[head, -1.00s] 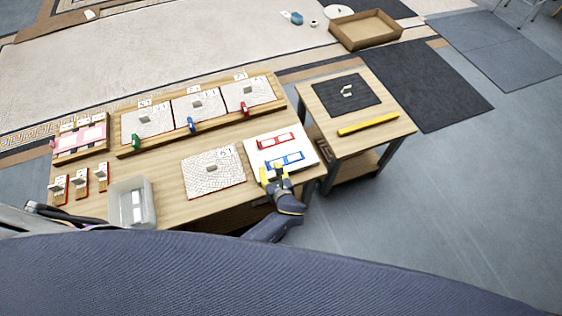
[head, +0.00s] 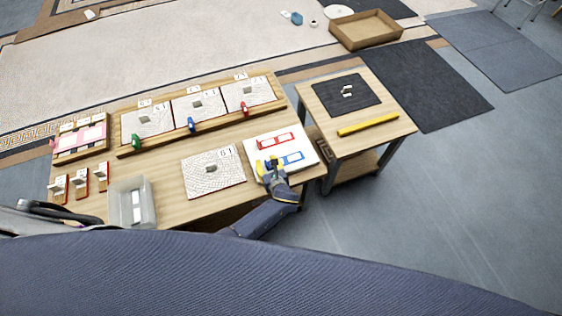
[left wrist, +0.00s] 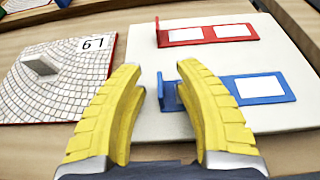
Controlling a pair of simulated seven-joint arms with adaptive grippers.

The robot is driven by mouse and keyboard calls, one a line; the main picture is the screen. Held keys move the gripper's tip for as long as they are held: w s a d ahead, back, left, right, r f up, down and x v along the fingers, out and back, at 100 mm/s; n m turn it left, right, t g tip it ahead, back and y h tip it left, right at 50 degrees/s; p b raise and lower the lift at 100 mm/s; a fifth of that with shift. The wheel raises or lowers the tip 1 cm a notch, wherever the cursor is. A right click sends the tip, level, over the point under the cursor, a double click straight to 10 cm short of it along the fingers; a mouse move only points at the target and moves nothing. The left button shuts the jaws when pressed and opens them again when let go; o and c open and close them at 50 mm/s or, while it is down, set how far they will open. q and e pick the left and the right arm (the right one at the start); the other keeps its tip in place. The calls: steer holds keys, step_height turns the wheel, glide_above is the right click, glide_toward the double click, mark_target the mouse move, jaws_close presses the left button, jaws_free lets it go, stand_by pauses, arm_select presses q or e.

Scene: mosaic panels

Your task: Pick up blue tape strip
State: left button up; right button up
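The blue tape strip (head: 292,159) is a flat blue frame with white windows, lying on the white board (head: 304,149) below a similar red strip (head: 275,142). In the left wrist view, the blue strip (left wrist: 264,89) has a small upright tab at its left end. My left gripper (head: 268,164) is over the left end of the blue strip. In the left wrist view its yellow fingers (left wrist: 160,76) are open, with the tab showing in the gap between them. The right finger hides part of the strip. My right gripper is not in view.
A patterned panel (head: 213,176) with a small grey block lies left of the board. A rack with three panels (head: 197,107) stands behind. A translucent bin (head: 148,207) is at the left front. A side table with a yellow bar (head: 367,126) stands to the right.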

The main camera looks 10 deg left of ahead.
arm_select(q)
jaws_close()
steer(key=shift+r, duration=0.2)
stand_by(0.3)
